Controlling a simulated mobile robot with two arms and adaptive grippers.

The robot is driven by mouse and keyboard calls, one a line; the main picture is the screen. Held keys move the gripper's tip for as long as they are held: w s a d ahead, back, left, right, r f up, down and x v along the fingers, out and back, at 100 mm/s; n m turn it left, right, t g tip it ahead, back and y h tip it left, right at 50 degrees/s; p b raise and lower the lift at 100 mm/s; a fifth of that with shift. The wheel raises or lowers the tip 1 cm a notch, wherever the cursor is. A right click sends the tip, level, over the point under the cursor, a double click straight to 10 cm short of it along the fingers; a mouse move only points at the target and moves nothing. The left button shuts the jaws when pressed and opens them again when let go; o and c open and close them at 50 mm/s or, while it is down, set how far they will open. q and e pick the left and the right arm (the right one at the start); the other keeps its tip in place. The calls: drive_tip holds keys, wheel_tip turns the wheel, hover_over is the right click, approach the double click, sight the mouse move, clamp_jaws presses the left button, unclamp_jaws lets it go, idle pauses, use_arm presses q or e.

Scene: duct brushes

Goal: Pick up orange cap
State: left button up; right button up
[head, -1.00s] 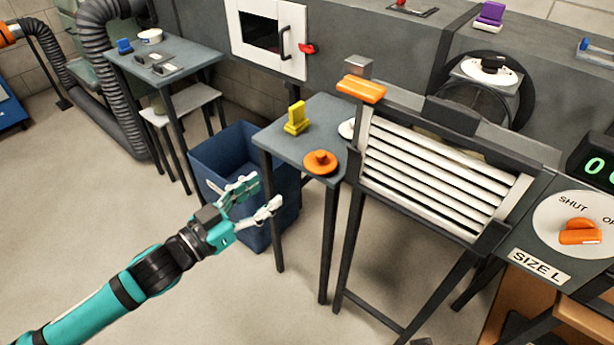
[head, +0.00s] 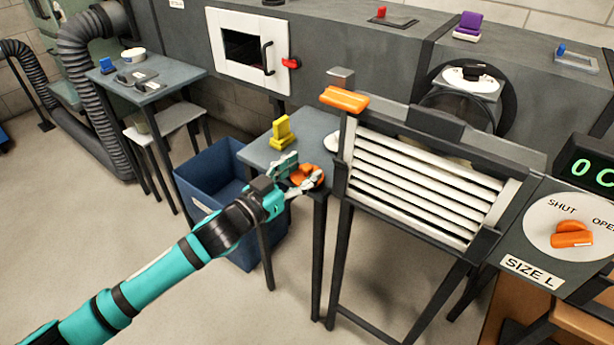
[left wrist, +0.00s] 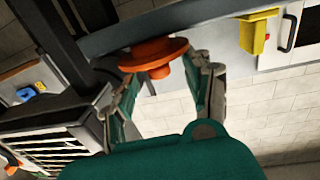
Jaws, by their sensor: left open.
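The orange cap (head: 306,175) is a round disc with a raised knob, lying on the small grey table (head: 318,122) near its front edge. My left gripper (head: 303,177) is open at the cap, with a finger to either side of it in the head view, partly hiding it. In the left wrist view the cap (left wrist: 155,56) shows between the two open fingertips (left wrist: 160,72), its knob pointing toward the gripper. I cannot tell whether the fingers touch it. My right gripper is not in view.
A yellow block-shaped piece (head: 283,132) stands behind the cap on the same table. The slatted frame (head: 425,180) with an orange handle (head: 344,99) stands close on the right. A blue bin (head: 215,180) stands on the floor to the left.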

use_arm(q)
drive_tip(key=shift+x, duration=1.2)
clamp_jaws()
